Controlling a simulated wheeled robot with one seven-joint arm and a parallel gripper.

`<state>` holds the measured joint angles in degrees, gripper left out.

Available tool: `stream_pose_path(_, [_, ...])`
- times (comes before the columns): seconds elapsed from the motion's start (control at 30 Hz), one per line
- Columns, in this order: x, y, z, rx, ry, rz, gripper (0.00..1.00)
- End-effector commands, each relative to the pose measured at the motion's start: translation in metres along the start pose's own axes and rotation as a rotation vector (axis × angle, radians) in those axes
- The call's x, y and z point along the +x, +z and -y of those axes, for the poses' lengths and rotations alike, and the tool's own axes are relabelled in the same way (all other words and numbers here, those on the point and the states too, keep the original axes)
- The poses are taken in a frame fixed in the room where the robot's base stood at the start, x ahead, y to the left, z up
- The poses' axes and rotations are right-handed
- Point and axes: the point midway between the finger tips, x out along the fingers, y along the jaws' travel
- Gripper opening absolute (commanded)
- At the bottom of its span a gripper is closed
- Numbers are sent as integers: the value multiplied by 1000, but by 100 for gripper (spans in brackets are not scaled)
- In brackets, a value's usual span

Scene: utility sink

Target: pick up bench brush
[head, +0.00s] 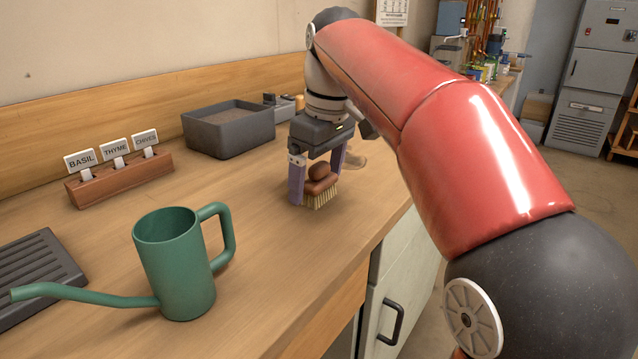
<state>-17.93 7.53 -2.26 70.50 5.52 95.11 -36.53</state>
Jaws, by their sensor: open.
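The bench brush (320,187) has a reddish-brown body with a round knob on top and pale bristles below. It is on the wooden counter near the counter's right edge, bristles down. My gripper (317,195) points down over it, with one finger at the brush's left side and the other at its right and rear, partly hidden by the brush. The jaws are open around the brush. I cannot tell whether either finger touches it.
A green watering can (178,262) stands in front. A label holder (120,178) marked basil, thyme and chives and a dark grey tray (230,130) stand at the back. A ribbed dark mat (35,270) lies at left. Counter between can and brush is clear.

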Motion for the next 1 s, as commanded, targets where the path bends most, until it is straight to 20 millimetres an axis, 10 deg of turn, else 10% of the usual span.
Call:
stream_pose_path(0.23, [2,0,0,0,0,0,89])
stream_pose_path(0.6, [2,0,0,1,0,0,41])
stream_pose_path(1.0, [-19,9,12,2,4,-5,40])
